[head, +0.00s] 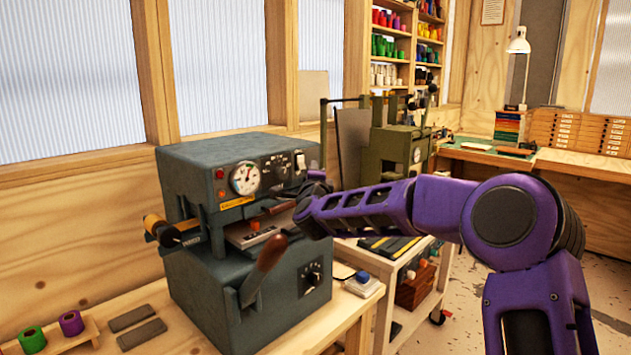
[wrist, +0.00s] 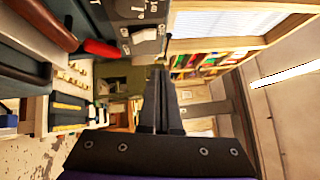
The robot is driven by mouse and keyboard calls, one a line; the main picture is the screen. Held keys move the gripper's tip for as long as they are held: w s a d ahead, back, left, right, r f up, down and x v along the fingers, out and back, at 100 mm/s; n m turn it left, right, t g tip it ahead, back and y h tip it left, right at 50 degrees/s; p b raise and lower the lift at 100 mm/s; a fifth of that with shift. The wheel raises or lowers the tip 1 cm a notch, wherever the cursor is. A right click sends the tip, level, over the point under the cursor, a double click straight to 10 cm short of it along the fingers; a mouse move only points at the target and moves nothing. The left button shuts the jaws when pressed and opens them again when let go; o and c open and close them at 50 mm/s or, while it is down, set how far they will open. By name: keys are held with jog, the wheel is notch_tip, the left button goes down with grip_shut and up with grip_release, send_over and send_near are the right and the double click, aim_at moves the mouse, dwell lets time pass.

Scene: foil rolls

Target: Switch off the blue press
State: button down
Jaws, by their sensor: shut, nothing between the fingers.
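The blue press (head: 215,165) is a dark blue-grey machine on the wooden bench at the left of the head view. Its front panel has a dial gauge (head: 245,178) and a small white switch (head: 300,161) at the upper right. My gripper (head: 316,184) is by the press's right front edge, just below and right of that switch. In the wrist view my gripper (wrist: 158,72) is shut and empty. The white switch (wrist: 145,36) shows there just above the fingertips, on the grey panel. Whether the fingers touch the panel cannot be told.
A brown-handled lever (head: 265,268) sticks out from the press front. A small white box with a blue button (head: 362,284) sits on the bench at its right. A green machine (head: 398,145) stands behind, and a cart (head: 385,262) is under my arm.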

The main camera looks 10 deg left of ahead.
jog(key=shift+s+d, duration=0.2)
jog(key=shift+s, duration=1.15)
jog(key=shift+s+d, duration=0.2)
jog(key=shift+s, duration=1.15)
